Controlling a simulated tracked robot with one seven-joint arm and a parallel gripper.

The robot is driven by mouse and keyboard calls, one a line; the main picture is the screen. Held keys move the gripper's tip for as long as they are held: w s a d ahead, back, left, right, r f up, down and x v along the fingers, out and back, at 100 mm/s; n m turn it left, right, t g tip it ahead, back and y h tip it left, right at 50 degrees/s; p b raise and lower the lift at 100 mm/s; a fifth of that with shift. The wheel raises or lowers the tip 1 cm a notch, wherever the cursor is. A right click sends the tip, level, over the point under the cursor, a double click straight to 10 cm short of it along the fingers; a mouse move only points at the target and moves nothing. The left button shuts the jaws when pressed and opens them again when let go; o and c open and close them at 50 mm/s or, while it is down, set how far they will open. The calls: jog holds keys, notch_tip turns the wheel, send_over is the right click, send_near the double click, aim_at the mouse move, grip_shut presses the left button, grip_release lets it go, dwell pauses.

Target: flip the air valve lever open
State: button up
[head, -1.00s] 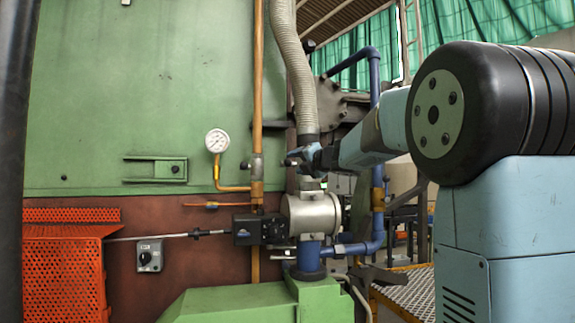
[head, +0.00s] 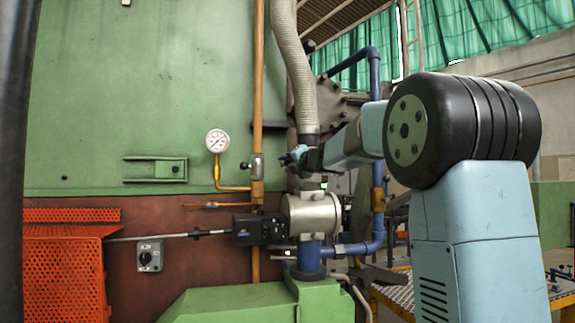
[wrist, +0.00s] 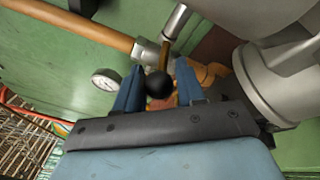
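In the wrist view, a lever with a thin brass-coloured stem and a black ball knob (wrist: 160,85) sticks out toward me. The knob shows between the two blue fingers of my gripper (wrist: 158,88). The fingers are apart, with gaps visible on both sides of the knob, and do not look closed on it. I cannot tell how deep the knob sits between them. In the head view, my gripper (head: 296,158) is in front of the grey hose, right of the silver fitting (head: 257,168) on the copper pipe. The lever is hard to make out there.
A pressure gauge (head: 217,141) is left of the pipe. A ribbed grey hose (head: 298,70) comes down behind my gripper. Below is a silver cylindrical body (head: 312,214) with a black actuator box (head: 247,230). A blue pipe (head: 376,160) stands at the right.

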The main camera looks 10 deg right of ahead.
grip_shut()
